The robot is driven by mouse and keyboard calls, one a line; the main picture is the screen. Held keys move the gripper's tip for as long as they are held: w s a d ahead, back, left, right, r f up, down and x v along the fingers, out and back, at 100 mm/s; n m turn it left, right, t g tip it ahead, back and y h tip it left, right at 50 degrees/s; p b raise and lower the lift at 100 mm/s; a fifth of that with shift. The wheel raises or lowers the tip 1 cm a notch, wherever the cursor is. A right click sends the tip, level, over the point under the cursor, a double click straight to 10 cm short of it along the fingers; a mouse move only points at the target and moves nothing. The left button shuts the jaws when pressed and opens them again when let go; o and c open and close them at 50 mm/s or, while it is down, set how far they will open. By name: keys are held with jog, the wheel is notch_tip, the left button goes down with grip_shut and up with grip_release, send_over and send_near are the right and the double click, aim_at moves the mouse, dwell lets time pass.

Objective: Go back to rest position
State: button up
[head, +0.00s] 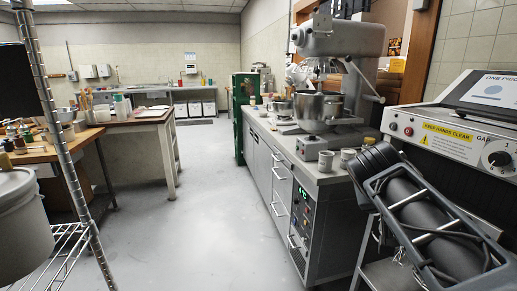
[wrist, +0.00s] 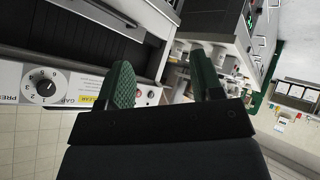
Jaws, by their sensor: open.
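My gripper (wrist: 163,78) shows in the wrist view with its two green fingers spread apart. Nothing is between the fingers. Beyond the fingers, the wrist view looks tilted across the room. A control panel with a dial (wrist: 44,87) lies to the left of the fingers. The gripper's fingers cannot be made out in the head view.
In the head view, a machine with a yellow warning label (head: 447,134) stands close on the right. A large mixer (head: 340,40) stands on the grey counter (head: 262,140). A wire rack (head: 62,130) is close on the left. The floor (head: 190,215) between is clear.

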jog(key=s+a+f+n+g+y+p, duration=0.1)
jog(key=s+a+f+y+p, duration=0.1)
jog(key=s+a+p, duration=0.3)
jog(key=s+a+f+n+g+y+p, duration=0.1)
jog(key=s+a+f+y+p, duration=0.2)
jog(key=s+a+y+p, duration=0.1)
jog(key=s+a+p, duration=0.1)
jog(key=a+p, duration=0.1)
jog(key=p, duration=0.1)
jog(key=shift+f+g+y, duration=0.25)
jog(key=shift+g+y, duration=0.15)
jog(key=shift+a, duration=0.1)
